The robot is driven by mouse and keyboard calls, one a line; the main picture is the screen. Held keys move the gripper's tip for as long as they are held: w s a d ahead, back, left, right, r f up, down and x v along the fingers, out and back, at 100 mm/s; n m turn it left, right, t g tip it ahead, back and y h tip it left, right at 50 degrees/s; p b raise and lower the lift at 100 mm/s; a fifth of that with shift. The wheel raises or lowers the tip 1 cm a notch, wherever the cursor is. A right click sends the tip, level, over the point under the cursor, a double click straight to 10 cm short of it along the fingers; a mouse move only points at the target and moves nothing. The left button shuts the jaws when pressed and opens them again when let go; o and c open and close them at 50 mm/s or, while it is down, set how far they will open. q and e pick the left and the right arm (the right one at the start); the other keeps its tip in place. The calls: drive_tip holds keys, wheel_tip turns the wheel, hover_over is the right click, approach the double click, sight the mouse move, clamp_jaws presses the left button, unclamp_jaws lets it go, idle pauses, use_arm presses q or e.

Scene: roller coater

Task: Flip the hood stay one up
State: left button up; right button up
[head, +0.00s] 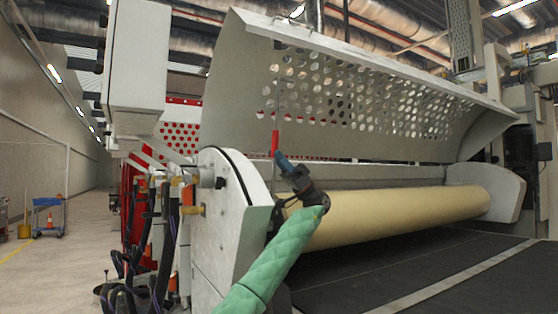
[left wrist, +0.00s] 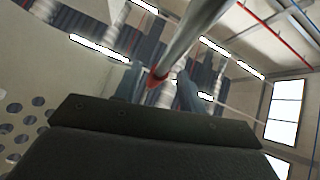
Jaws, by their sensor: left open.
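The hood stay (head: 276,120) is a thin grey rod with a red lower part, standing near-vertical under the left end of the raised perforated hood (head: 330,95). In the left wrist view the rod (left wrist: 200,30) comes down from the top, and its red end (left wrist: 157,80) shows between the two blue fingers. My left gripper (head: 282,160), on a green-sleeved arm, is at the red lower part of the stay. Its fingers (left wrist: 157,88) are open, one on each side of the red end. I cannot tell whether either finger touches it. My right gripper is not in view.
A white side housing (head: 225,210) stands left of my gripper. A cream roller (head: 400,215) and a dark conveyor belt (head: 430,265) lie to the right. Hoses (head: 130,240) hang at the left side. A blue cart (head: 47,217) stands far left on open floor.

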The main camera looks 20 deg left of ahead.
use_arm(q)
drive_tip(key=v, duration=0.8)
idle(0.4)
